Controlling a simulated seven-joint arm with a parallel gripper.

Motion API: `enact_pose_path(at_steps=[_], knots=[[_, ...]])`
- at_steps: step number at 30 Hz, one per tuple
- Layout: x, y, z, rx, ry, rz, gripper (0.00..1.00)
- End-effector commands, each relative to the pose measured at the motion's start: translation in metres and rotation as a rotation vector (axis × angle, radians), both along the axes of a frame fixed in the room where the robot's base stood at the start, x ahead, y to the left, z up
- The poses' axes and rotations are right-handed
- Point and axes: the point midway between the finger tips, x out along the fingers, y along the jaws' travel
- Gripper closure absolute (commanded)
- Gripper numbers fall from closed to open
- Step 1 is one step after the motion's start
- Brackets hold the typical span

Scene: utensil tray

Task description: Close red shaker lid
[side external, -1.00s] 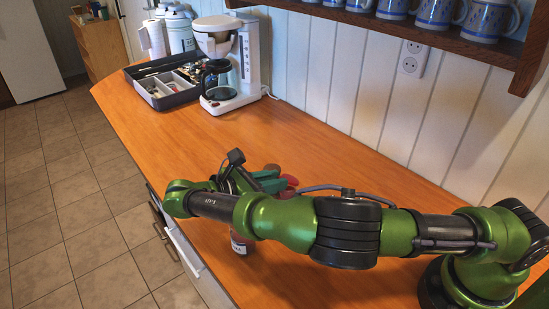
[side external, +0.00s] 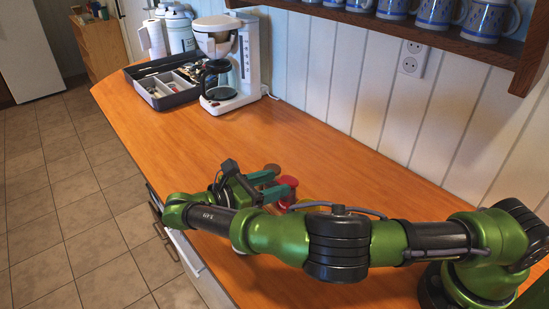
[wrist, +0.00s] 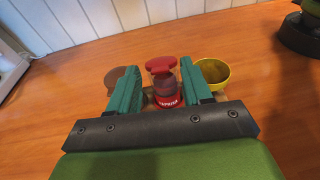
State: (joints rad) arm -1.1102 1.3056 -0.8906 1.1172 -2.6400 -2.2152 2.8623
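The red shaker (wrist: 165,88) stands between my gripper's fingers in the wrist view, with a paprika label on its red lower band. Its red lid (wrist: 161,65) shows at the top; whether it is fully closed is hard to tell. In the side view the red shaker (side external: 288,187) is just beyond the fingertips. My gripper (wrist: 166,82) is open, with one green finger on each side of the shaker and visible gaps. It also shows in the side view (side external: 270,184), where the arm hides part of the scene.
A yellow container (wrist: 212,74) stands right of the fingers and a brown round one (wrist: 118,78) left. A utensil tray (side external: 150,92) and coffee maker (side external: 222,70) stand at the counter's far end. The middle counter is clear. A mug shelf (side external: 400,22) hangs above.

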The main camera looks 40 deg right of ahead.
Motion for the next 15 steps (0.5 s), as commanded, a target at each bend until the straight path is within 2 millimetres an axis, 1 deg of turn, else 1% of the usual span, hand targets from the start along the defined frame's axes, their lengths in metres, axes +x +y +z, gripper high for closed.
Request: enact_pose_path(at_steps=[9,11,15], knots=[[0.001,0.003,0.001,-0.001,-0.001,0.0,0.51],[0.001,0.006,0.001,-0.002,-0.002,0.0,0.51],[0.003,0.024,0.004,-0.003,-0.002,0.005,0.51]])
